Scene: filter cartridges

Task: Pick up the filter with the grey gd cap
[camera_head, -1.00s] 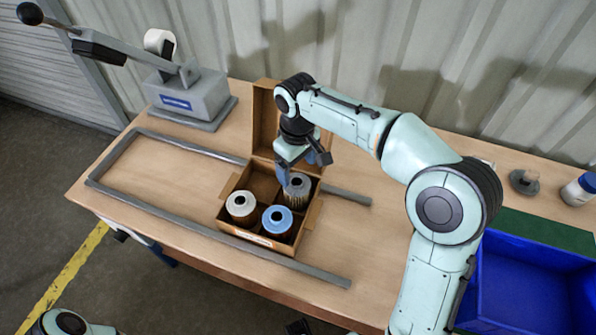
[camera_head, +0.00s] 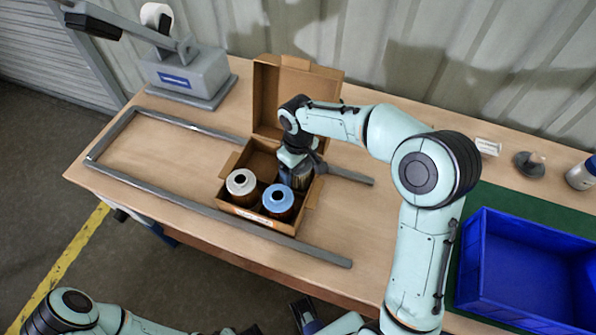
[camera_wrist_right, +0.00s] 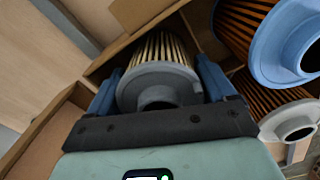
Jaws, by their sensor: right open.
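The filter with the grey cap (camera_wrist_right: 158,80) has pale pleats and stands in a compartment of the open cardboard box (camera_head: 262,228). In the head view the filter (camera_head: 304,180) is mostly hidden by my right gripper (camera_head: 297,170). In the right wrist view my right gripper (camera_wrist_right: 160,92) is open, with one blue finger on each side of the grey cap. I cannot tell whether the fingers touch it. A dark and blue part at the bottom edge looks like my left gripper (camera_head: 306,314); its jaws are unclear.
A blue-capped filter (camera_head: 278,198) and a whitish-capped filter (camera_head: 241,183) stand in neighbouring compartments. The raised box lid (camera_head: 296,88) is behind. A grey frame (camera_head: 210,212) surrounds part of the table. A blue bin (camera_head: 525,265) is at right, a lever press (camera_head: 185,72) at back left.

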